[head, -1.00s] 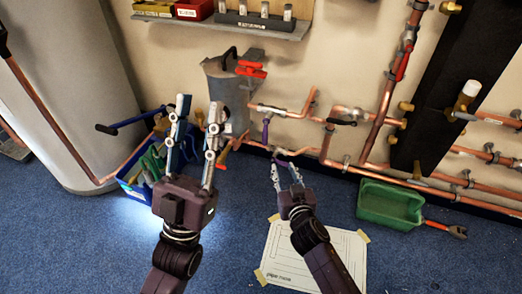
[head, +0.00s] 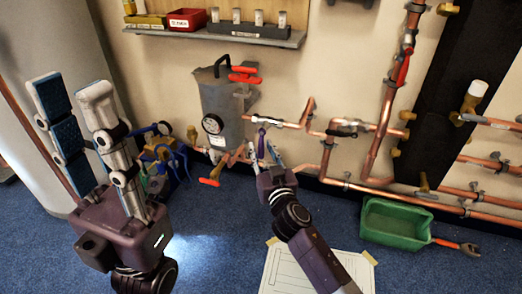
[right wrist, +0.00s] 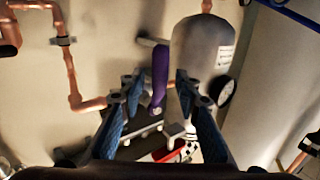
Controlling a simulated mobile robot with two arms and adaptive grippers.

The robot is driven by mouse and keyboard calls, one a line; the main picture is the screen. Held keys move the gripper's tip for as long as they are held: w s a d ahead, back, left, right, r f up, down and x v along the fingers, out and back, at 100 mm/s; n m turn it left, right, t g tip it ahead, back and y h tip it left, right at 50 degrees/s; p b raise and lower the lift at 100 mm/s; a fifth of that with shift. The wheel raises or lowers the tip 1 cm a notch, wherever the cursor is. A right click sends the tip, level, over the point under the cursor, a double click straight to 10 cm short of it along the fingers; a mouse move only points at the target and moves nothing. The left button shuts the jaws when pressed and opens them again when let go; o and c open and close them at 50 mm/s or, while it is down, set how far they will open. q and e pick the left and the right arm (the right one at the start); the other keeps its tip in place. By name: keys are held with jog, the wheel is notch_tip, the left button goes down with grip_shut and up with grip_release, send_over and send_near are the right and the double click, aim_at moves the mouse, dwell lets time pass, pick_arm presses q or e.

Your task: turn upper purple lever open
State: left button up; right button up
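The upper purple lever (head: 261,143) hangs down from a short copper pipe beside the grey tank in the head view. It also shows in the right wrist view (right wrist: 160,66), between the two fingertips in the picture, with a gap on each side. My right gripper (head: 264,155) is open just below and in front of the lever; it also shows in the right wrist view (right wrist: 158,92). I cannot tell how deep the lever sits between its fingers. My left gripper (head: 74,98) is open and empty at the far left, away from the lever.
A grey tank (head: 222,105) with a round gauge (head: 213,124) and red handle (head: 244,75) stands left of the lever. A shelf (head: 215,34) hangs above. A green bin (head: 392,224) and a paper sheet (head: 312,272) are on the blue floor. Copper pipes run along the wall.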

jog(key=shift+w+a, duration=0.15)
jog(key=shift+w, duration=0.55)
jog(key=shift+c, duration=0.2)
grip_shut()
